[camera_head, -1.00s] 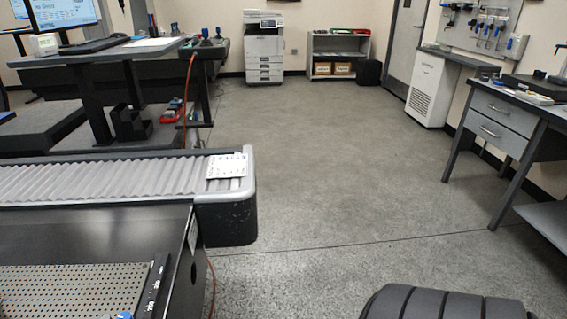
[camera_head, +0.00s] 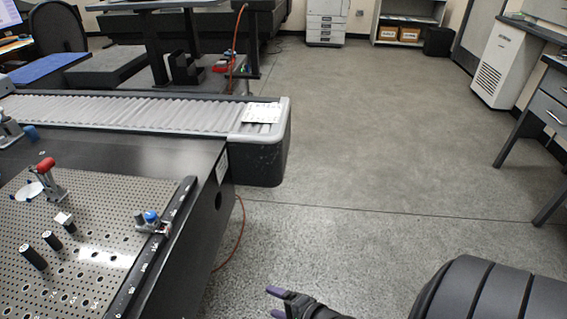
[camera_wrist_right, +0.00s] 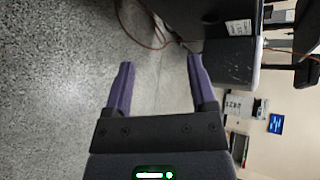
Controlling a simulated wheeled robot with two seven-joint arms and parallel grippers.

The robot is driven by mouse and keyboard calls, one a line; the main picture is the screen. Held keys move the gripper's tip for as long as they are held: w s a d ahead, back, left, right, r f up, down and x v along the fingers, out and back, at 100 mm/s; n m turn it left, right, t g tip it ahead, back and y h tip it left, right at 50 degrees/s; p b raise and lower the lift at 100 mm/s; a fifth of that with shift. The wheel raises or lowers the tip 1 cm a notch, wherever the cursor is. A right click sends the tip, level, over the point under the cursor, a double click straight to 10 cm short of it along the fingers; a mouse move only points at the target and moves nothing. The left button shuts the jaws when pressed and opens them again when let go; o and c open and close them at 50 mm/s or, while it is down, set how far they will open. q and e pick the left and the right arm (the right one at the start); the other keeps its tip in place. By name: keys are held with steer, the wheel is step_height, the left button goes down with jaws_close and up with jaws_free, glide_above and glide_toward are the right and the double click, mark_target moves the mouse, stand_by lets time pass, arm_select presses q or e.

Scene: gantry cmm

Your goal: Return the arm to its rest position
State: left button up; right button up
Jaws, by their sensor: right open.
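My right gripper (camera_head: 277,301) shows at the bottom of the head view, low over the bare floor and right of the black machine table. Its two purple fingers are apart. In the right wrist view the gripper (camera_wrist_right: 160,68) is open, with only floor between its fingers and nothing held. My right arm comes in from the lower right of the head view. My left gripper and left arm are not in view.
A perforated fixture plate (camera_head: 105,240) with posts and a red-handled clamp (camera_head: 47,178) lies at the left. A grey bellows-covered rail (camera_head: 130,110) runs behind it. A red cable (camera_head: 240,235) hangs beside the table. A workbench (camera_head: 545,115) stands right. The middle floor is clear.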

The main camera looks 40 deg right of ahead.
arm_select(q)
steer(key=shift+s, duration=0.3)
arm_select(e)
steer(key=s+d+f+n+g+h+p, duration=0.1)
steer(key=s+f+n+g+p, duration=0.3)
steer(key=s+f+n, duration=0.6)
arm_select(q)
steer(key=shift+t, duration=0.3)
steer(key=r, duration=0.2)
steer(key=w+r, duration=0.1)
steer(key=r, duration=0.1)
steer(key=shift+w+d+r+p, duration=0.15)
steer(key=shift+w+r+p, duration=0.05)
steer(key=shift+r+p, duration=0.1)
arm_select(e)
steer(key=s+a+f+n+g+h, duration=0.1)
steer(key=s+n+g, duration=0.3)
steer(key=s, duration=0.7)
steer(key=s+a+f+n+g, duration=0.1)
steer(key=s+f+n+g, duration=0.1)
steer(key=s+n+g, duration=0.3)
steer(key=s+n, duration=0.3)
steer(key=s, duration=0.3)
steer(key=shift+f+n+h, duration=0.3)
steer(key=shift+f+h, duration=0.05)
steer(key=shift+h, duration=0.05)
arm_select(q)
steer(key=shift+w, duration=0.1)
arm_select(e)
steer(key=shift+w, duration=0.1)
